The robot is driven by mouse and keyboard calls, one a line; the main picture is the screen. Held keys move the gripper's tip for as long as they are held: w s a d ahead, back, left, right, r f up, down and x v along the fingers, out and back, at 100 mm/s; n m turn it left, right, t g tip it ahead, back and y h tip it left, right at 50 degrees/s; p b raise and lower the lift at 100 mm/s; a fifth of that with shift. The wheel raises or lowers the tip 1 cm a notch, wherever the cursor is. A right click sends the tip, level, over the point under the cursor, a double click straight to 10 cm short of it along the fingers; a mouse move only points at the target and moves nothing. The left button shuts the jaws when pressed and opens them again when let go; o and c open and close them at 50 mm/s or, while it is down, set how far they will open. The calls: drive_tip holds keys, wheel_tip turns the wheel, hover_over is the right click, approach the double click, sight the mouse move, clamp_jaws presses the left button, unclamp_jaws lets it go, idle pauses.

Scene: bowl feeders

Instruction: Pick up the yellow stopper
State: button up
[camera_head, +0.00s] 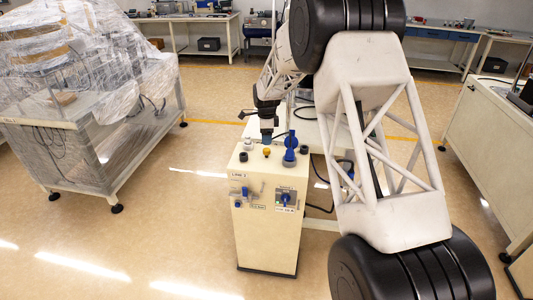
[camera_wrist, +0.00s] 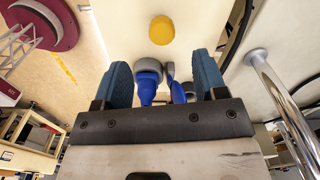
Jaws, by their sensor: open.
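The yellow stopper (camera_head: 266,153) stands on top of the cream cabinet (camera_head: 267,220). It also shows in the wrist view as a round yellow cap (camera_wrist: 161,30), beyond the fingertips and roughly centred between them. My gripper (camera_head: 267,138) is just above the cabinet top, pointing down, close over the stopper. In the wrist view my gripper (camera_wrist: 163,66) has its two blue fingers wide apart, with nothing gripped. The stopper is apart from the fingers in that view.
A blue lever valve (camera_head: 290,148) stands just right of the stopper. Black caps (camera_head: 243,157) and a pale knob (camera_head: 248,144) are also on the cabinet top. The front carries a blue-handled valve (camera_head: 242,192) and a blue switch (camera_head: 285,198). A plastic-wrapped bench (camera_head: 80,120) stands left.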

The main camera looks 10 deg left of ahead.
sight(266, 149)
drive_tip(key=shift+f, duration=1.3)
drive_tip(key=shift+w+f, duration=0.15)
drive_tip(key=shift+f, duration=2.45)
drive_tip(key=c, duration=1.1)
